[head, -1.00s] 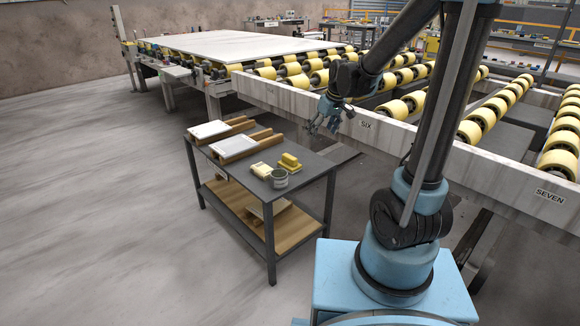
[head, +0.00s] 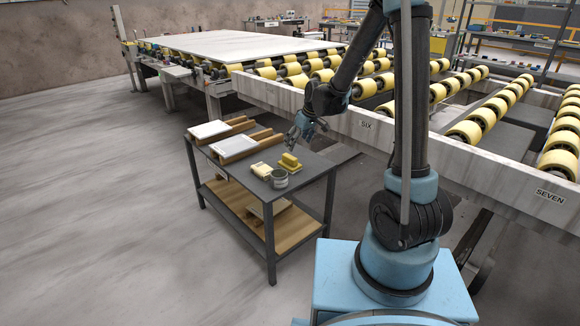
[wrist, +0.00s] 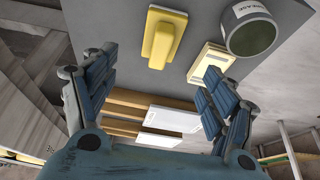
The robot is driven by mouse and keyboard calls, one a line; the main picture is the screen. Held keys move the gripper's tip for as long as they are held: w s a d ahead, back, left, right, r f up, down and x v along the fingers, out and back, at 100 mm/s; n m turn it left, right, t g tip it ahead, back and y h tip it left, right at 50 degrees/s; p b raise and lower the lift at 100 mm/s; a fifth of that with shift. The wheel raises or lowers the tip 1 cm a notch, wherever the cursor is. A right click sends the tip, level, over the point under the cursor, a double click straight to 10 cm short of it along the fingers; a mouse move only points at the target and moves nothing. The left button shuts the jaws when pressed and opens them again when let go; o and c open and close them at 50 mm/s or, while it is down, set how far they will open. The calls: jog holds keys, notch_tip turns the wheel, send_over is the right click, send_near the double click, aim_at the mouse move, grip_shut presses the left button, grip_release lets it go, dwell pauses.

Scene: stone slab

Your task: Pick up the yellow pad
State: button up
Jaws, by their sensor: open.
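A yellow pad with a raised block on top (head: 290,162) lies on the dark top of a small table (head: 305,179), near its right edge. The pad also shows in the wrist view (wrist: 162,36), at the top, beyond my fingertips. A paler, cream-yellow block (head: 261,169) lies beside it; it shows to the pad's right in the wrist view (wrist: 211,62). My gripper (head: 291,143) is open and empty, above the table and just behind the yellow pad in the head view. In the wrist view, my fingers (wrist: 160,66) are spread wide, with nothing between them.
A grey tin (head: 279,179) stands close to the pads, at the table's front. White slabs on wooden blocks (head: 234,146) lie on the table's left part. A roller conveyor with a pale side beam (head: 365,125) runs behind the table. The floor left is clear.

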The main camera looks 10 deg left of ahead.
aim_at(291, 157)
jog(key=x, duration=0.7)
jog(key=shift+a+f, duration=0.1)
jog(key=shift+x, duration=2.65)
jog(key=shift+w+a, duration=0.1)
jog(key=shift+a, duration=0.05)
jog(key=c, duration=1.2)
